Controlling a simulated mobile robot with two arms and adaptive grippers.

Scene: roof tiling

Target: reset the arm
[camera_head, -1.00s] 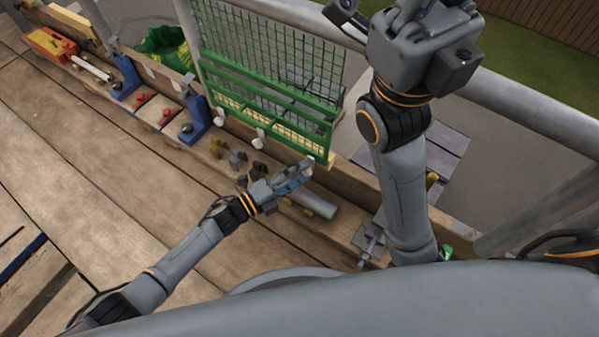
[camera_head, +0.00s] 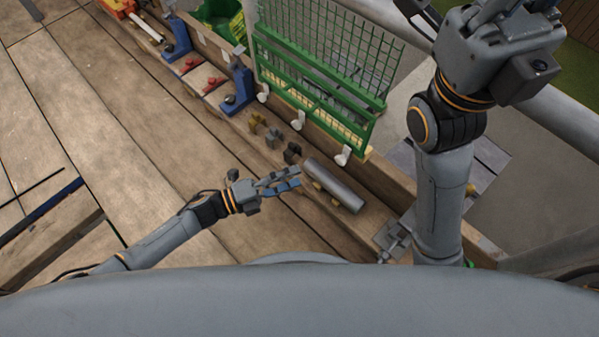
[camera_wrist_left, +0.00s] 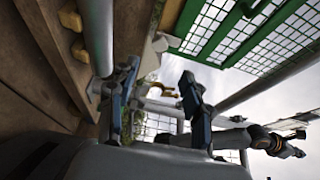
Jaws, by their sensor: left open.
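My left arm comes in from the left in the head view. Its gripper (camera_head: 284,182) is open and empty above the wooden planks, just left of a grey tube (camera_head: 335,186) lying by the kerb board. In the left wrist view the two fingers of the left gripper (camera_wrist_left: 160,95) stand apart with nothing between them. The grey tube (camera_wrist_left: 98,35) also shows there, close behind one finger. My right arm rises at the right of the head view, and its gripper (camera_head: 490,15) is cut by the top edge, so its jaws are not clear.
A green mesh rack (camera_head: 320,95) stands along the board. Small brown and grey blocks (camera_head: 273,138) lie beside it. Blue stands (camera_head: 238,90), red pieces (camera_head: 188,64) and a green bag (camera_head: 222,20) are farther up. The plank floor (camera_head: 120,130) at left is mostly clear.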

